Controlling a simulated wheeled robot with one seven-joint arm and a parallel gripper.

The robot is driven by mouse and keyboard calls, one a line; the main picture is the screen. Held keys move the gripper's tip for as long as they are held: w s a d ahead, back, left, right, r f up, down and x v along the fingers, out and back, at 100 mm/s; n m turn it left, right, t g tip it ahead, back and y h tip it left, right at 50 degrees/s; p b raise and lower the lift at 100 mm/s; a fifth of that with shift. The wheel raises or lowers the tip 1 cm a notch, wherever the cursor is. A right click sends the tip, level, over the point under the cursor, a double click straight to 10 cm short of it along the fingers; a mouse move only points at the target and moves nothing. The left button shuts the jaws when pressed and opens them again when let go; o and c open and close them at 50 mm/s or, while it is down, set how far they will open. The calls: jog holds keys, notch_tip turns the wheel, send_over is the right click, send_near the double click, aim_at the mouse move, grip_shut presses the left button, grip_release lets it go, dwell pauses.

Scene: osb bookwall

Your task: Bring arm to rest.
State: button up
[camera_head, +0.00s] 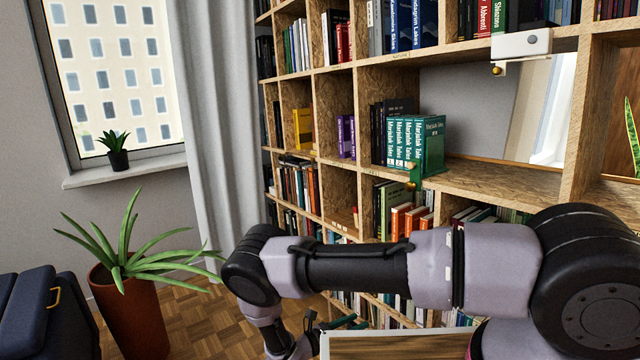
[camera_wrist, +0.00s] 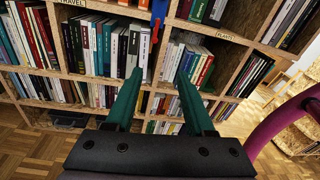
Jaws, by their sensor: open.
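My arm stretches across the lower part of the head view, with its elbow at the left and its forearm bent down. My gripper (camera_wrist: 158,78) shows in the wrist view as two green fingers standing well apart, with nothing between them. It points toward the lower shelves of the bookcase (camera_wrist: 170,65), and I see no contact with the books. In the head view the gripper is low in the picture, partly hidden behind the arm and the frame's lower edge.
The OSB bookcase (camera_head: 500,182) fills the right, with green books (camera_head: 415,142) on one shelf. A potted plant (camera_head: 130,310) stands left of my arm, its leaves near the elbow. A dark blue seat (camera_head: 40,310) is at far left. Parquet floor (camera_head: 200,315) shows between plant and bookcase.

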jog(key=w+r+m+g+y, duration=0.25)
jog(key=r+m, duration=0.25)
jog(key=r, duration=0.4)
jog(key=w+d+r+m+g+y, duration=0.1)
jog(key=r+m+g, duration=0.3)
jog(key=r, duration=0.5)
jog(key=w+r+m+g+y, duration=0.15)
jog(key=r+m+g, duration=0.3)
jog(key=r, duration=0.55)
jog(key=s+d+r+m+t+y, duration=0.1)
jog(key=s+d+r+m+y, duration=0.2)
jog(key=r, duration=0.6)
jog(key=s+d+r+m+y, duration=0.1)
jog(key=d+r+m+y, duration=0.35)
jog(key=r, duration=0.55)
jog(key=s+d+r+m+t+y, duration=0.2)
jog(key=s+d+r+m+t, duration=0.1)
jog(key=s+r, duration=0.5)
jog(key=s+d+r+m+t+y, duration=0.2)
jog(key=s+d+r+m+t, duration=0.1)
jog(key=s+r+m+t, duration=0.2)
jog(key=s+r+m, duration=0.2)
jog(key=s+r, duration=0.1)
jog(key=shift+d+r, duration=0.15)
jog(key=shift+r, duration=0.15)
